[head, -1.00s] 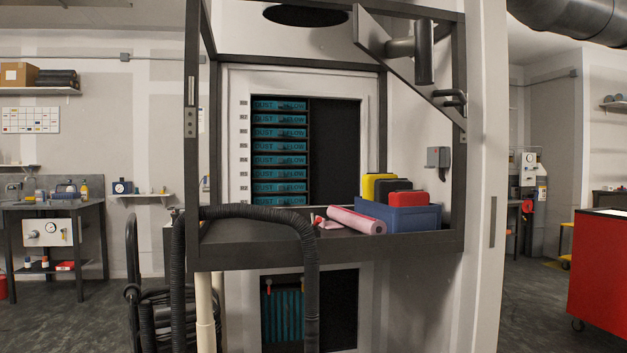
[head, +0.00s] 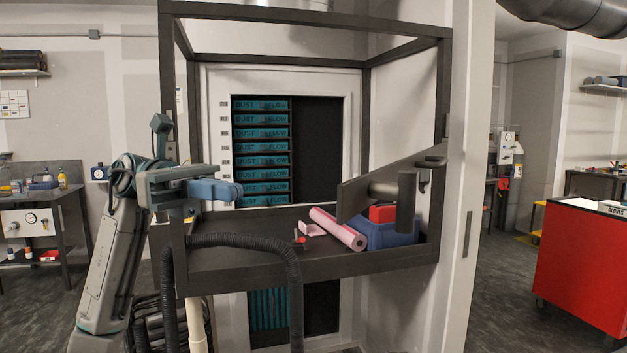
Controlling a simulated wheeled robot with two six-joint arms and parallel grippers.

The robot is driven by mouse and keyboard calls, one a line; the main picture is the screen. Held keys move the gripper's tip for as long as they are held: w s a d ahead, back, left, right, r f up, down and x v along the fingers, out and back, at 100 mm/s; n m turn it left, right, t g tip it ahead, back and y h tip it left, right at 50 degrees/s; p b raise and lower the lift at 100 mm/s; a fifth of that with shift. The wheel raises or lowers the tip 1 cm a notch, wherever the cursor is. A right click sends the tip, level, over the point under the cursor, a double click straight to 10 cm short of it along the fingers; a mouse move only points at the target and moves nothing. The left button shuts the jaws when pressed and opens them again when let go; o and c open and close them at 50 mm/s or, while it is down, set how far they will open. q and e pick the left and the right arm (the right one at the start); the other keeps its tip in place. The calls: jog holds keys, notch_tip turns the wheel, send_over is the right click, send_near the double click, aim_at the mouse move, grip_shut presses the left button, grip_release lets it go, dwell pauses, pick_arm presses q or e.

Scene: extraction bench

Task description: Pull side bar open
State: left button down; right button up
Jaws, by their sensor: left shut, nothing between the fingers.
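The side bar (head: 350,200) is a flat dark bar at the right post of the dark frame. It juts out from that post toward me and the left. A thick dark cylindrical handle (head: 406,202) stands on it by a short stub. My left gripper (head: 238,190) comes in from the left with its blue fingers shut and empty, pointing right. It shows in front of the left part of the frame, well left of the bar and apart from it. My right gripper is not in view.
The frame's shelf (head: 215,268) carries a pink roll (head: 338,228) and a blue bin (head: 395,238), partly behind the bar. A black corrugated hose (head: 245,240) hangs over its left front. A red cabinet (head: 585,262) stands right. Space between gripper and bar looks open.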

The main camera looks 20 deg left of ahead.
pick_arm(q)
jog(key=p, duration=0.5)
send_near(342, 210)
jog(key=d, duration=0.4)
jog(key=shift+w+d+f, duration=0.1)
jog(key=shift+w+d, duration=0.1)
jog(key=shift+d, duration=0.2)
jog(key=shift+s+d+f+p, duration=0.15)
jog(key=shift+d+p, duration=0.35)
jog(key=shift+d, duration=0.3)
